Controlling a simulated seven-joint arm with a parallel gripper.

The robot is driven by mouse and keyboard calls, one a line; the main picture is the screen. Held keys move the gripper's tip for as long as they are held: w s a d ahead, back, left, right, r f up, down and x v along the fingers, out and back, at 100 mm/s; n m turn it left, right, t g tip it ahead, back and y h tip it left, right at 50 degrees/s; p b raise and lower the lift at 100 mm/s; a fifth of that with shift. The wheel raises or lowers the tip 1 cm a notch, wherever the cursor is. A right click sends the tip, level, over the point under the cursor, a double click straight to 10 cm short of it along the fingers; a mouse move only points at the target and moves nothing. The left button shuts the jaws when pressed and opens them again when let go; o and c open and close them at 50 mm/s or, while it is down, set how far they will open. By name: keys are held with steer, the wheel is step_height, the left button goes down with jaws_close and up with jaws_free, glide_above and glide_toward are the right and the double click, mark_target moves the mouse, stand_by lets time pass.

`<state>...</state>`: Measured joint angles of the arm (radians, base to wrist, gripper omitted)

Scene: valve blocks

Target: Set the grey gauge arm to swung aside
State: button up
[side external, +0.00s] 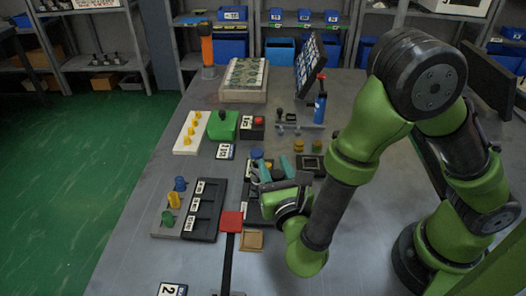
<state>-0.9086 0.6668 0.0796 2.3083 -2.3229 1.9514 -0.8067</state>
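My gripper (262,171), with teal fingers, is low over a dark valve block (252,207) in the middle of the table. A blue round knob (257,153) shows just beyond the fingertips. The gripper and wrist cover much of the block, and I cannot tell whether the fingers are apart, shut or holding a part. I cannot pick out the grey gauge arm with certainty; it may be hidden behind the gripper. A thin grey bar (306,127) with a black-knobbed post lies farther back, apart from the gripper.
A red square plate (231,221) on a black strip is in front. Left are a black labelled tray (204,211), a grey peg block (167,222) and a green block (223,125). The front left tabletop is mostly clear.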

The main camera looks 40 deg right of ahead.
jaws_close()
steer(key=shift+m+h, duration=0.3)
steer(key=shift+h, duration=0.1)
steer(key=m+g+h, duration=0.2)
steer(key=h, duration=0.1)
steer(key=shift+s+d+f+g, duration=0.1)
steer(key=shift+s+g, duration=0.05)
steer(key=shift+g, duration=0.15)
steer(key=shift+s+d+m+g+h, duration=0.1)
steer(key=shift+m+g+h, duration=0.55)
steer(key=shift+m+g, duration=0.05)
steer(key=shift+s+d+m+g+h, duration=0.1)
steer(key=shift+m+g+h, duration=0.55)
steer(key=shift+m+g, duration=0.05)
steer(key=shift+g, duration=0.3)
jaws_free()
steer(key=shift+s, duration=0.1)
